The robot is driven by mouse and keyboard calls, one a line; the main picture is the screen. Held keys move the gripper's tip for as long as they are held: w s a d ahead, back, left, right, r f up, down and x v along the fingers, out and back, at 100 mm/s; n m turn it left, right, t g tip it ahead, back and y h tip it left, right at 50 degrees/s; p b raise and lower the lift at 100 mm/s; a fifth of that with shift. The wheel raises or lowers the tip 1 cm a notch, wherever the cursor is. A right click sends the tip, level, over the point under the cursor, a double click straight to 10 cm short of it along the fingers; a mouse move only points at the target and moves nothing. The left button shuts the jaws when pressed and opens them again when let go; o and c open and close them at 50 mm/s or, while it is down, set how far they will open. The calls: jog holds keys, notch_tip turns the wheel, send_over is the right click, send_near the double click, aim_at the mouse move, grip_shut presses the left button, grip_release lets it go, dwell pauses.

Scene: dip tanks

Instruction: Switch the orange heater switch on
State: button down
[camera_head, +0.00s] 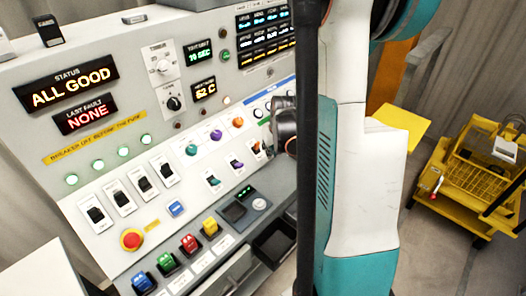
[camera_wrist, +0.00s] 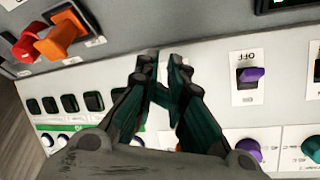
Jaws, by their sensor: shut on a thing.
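The orange heater switch (camera_head: 255,148) is at the right end of the lower row of small toggles on the sloping panel, below an orange knob (camera_head: 238,122). My gripper (camera_head: 272,146) is at the panel right beside it and partly covers that area. In the wrist view my gripper (camera_wrist: 162,62) has its two dark fingers brought close together over the place left of a purple toggle (camera_wrist: 250,74). The fingers hide the orange switch there, so its lever position does not show.
A purple knob (camera_wrist: 248,150) and a teal knob (camera_wrist: 312,142) are close to the fingers. A red emergency button (camera_head: 131,239) and several coloured rockers sit lower left. A yellow cart (camera_head: 470,180) stands on the floor at right.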

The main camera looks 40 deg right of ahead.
jog(key=shift+r, duration=0.1)
jog(key=d+p+v, duration=0.1)
jog(key=p+v, duration=0.4)
jog(key=v, duration=0.2)
jog(key=shift+w+d+r, duration=0.2)
jog(key=shift+w+r, duration=0.05)
dwell(0.5)
